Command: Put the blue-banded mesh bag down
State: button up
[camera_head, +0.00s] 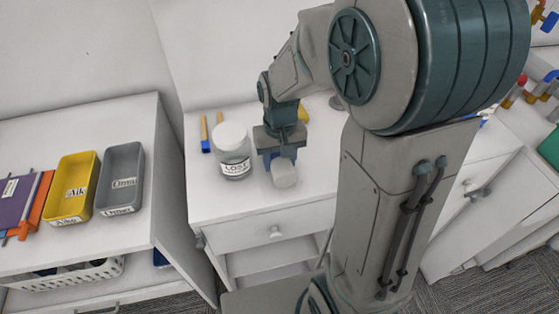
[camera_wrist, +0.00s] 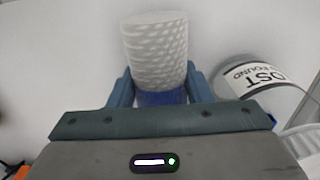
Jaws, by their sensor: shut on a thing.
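The blue-banded mesh bag (camera_wrist: 157,50) is a pale, roughly cylindrical bundle with a mesh pattern and a blue band at its near end. My gripper (camera_wrist: 160,92) is shut on it, with blue-grey fingers on both sides of the band. In the head view my gripper (camera_head: 279,158) points down over the white cabinet top, and the bag (camera_head: 284,173) shows pale below the fingers. I cannot tell whether the bag touches the surface.
A clear jar (camera_head: 234,160) with a white lid and a "LOST" label stands close left of my gripper. The cabinet top (camera_head: 230,200) is clear in front. A yellow tray (camera_head: 72,188) and a grey tray (camera_head: 121,180) sit on the left cabinet.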

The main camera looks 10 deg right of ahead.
jog(key=shift+f, duration=0.7)
jog(key=shift+f, duration=0.25)
jog(key=o, duration=1)
jog(key=shift+r, duration=0.1)
jog(key=shift+r, duration=0.1)
